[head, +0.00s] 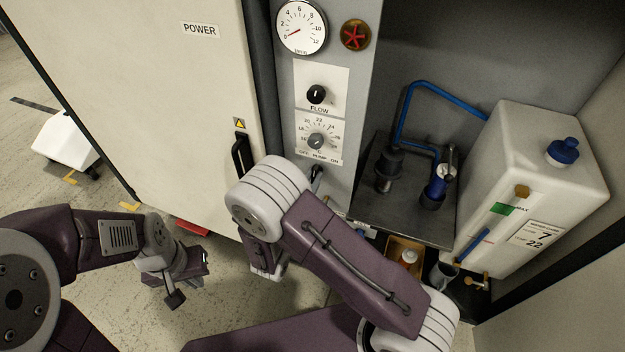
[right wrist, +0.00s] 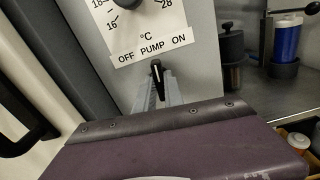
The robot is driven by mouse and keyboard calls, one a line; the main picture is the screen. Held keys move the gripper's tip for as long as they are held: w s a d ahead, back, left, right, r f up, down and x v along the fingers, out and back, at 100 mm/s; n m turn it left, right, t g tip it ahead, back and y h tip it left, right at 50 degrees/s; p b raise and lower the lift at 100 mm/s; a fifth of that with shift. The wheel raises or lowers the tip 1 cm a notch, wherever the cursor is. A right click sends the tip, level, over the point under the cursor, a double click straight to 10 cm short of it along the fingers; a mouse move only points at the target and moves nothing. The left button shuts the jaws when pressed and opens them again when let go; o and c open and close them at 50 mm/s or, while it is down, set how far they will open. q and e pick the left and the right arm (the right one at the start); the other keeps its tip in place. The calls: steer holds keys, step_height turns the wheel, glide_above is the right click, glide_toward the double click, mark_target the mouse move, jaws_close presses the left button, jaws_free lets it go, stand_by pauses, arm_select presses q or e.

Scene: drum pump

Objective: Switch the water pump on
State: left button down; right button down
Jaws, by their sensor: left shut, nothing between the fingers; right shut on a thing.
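The pump switch is a small black-tipped lever (right wrist: 157,76) under the label "OFF PUMP ON" (right wrist: 152,49) on the grey panel. In the head view the lever (head: 317,172) shows just right of my right wrist. My right gripper (right wrist: 160,92) is shut on the lever, with a grey finger on each side of it. The lever stands near upright under the word PUMP; I cannot tell which setting it is in. Its base is hidden by the fingers. My left gripper (head: 190,275) is shut and empty, low over the floor at the left, away from the panel.
A cabinet door (head: 150,90) with a black handle (head: 240,158) is on the left. A white tank (head: 540,190) and blue hose (head: 404,105) are right.

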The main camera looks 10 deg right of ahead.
steer(key=m+b, duration=0.1)
steer(key=m, duration=0.3)
steer(key=shift+m+b, duration=0.3)
steer(key=shift+m, duration=0.1)
stand_by(0.5)
steer(key=c, duration=1.4)
jaws_free()
steer(key=shift+c, duration=0.2)
steer(key=p+v, duration=0.2)
steer(key=v, duration=0.7)
